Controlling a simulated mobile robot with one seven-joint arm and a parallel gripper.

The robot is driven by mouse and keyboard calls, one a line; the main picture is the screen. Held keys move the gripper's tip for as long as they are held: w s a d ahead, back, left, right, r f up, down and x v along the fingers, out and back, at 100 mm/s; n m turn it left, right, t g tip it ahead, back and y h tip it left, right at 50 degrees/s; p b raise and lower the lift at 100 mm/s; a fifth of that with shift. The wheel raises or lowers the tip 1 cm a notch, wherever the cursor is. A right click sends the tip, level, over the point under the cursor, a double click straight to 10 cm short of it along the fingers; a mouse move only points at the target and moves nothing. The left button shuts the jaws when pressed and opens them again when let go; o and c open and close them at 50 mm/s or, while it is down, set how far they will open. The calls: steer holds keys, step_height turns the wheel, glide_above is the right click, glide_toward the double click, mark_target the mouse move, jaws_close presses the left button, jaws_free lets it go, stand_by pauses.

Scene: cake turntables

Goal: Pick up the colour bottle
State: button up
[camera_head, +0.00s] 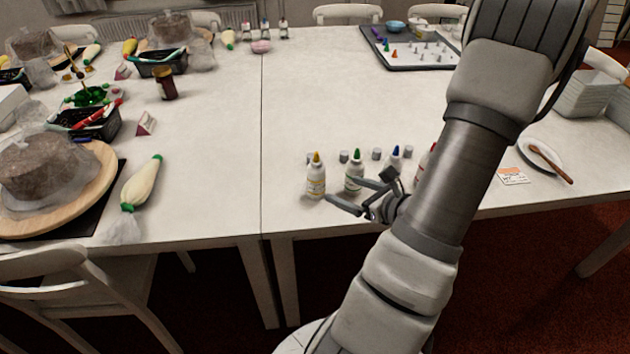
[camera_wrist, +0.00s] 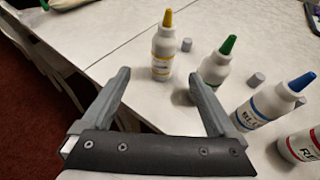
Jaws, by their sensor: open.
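Several white colour bottles with pointed coloured tips stand upright in a row near the table's front edge: yellow (camera_head: 316,181), green (camera_head: 354,178), blue (camera_head: 393,163) and red (camera_head: 422,168), the last partly hidden by my arm. My gripper (camera_head: 344,192) is open and empty in front of the row. In the wrist view, the yellow-tipped bottle (camera_wrist: 163,52) shows between and beyond my open fingers (camera_wrist: 158,76). The green-tipped bottle (camera_wrist: 216,66) is just right of the right fingertip. The blue (camera_wrist: 262,106) and red (camera_wrist: 303,145) bottles are further right.
Small grey caps (camera_head: 376,154) lie behind the bottles. A piping bag (camera_head: 141,184) and a cake on a wooden turntable (camera_head: 101,190) are at left. A white card (camera_head: 513,176) and a plate with a wooden spoon (camera_head: 541,152) are at right. The middle of the white table (camera_head: 300,90) is clear.

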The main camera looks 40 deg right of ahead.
mark_target(320, 181)
steer(key=b+x, duration=0.1)
steer(key=x, duration=0.9)
steer(key=shift+f, duration=0.1)
steer(key=x, duration=0.1)
steer(key=b+x, duration=0.1)
steer(key=x, duration=0.3)
steer(key=shift+w+d, duration=0.3)
steer(key=c, duration=1)
steer(key=shift+o, duration=0.9)
step_height(320, 181, up, 10)
steer(key=p, duration=0.2)
steer(key=shift+f, duration=0.25)
steer(key=shift+r, duration=0.3)
steer(key=shift+c, duration=0.4)
